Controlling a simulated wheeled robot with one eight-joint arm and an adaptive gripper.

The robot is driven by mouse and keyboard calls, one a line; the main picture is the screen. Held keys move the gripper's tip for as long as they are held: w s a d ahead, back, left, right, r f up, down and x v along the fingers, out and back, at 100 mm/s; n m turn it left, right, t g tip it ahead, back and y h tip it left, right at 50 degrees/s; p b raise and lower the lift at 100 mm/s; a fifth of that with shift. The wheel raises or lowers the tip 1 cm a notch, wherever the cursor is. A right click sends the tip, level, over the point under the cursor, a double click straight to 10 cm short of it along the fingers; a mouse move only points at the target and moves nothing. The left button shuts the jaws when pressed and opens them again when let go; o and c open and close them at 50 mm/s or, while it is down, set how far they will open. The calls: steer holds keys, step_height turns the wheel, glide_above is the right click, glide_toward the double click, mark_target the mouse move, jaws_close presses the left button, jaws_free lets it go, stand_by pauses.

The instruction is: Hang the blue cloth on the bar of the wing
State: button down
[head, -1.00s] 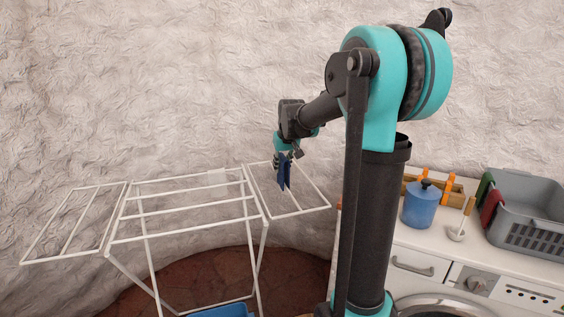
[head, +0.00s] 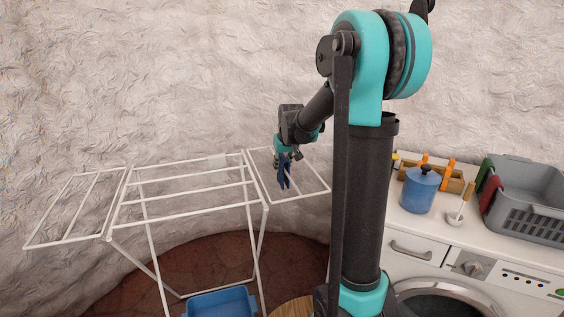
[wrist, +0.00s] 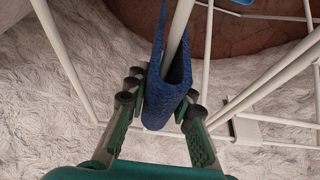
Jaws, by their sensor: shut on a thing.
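The blue cloth (head: 284,177) is a small dark blue piece folded in two. My gripper (head: 285,158) is shut on its folded top, and the two halves hang down. It is at the right wing (head: 318,170) of the white drying rack. In the wrist view my gripper (wrist: 165,98) has one finger on each side of the cloth (wrist: 158,118). A white bar (wrist: 178,28) runs between the two halves and disappears into the fold. I cannot tell whether the fold touches the bar.
The rack's middle bars (head: 185,190) and left wing (head: 75,207) are bare. A blue basin (head: 220,303) is on the floor below. On the right, a counter above a washing machine (head: 440,303) carries a blue pot (head: 420,190), a wooden tray and a grey basket (head: 530,215).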

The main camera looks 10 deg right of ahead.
steer(key=shift+f, duration=1.65)
steer(key=c, duration=1.2)
jaws_free()
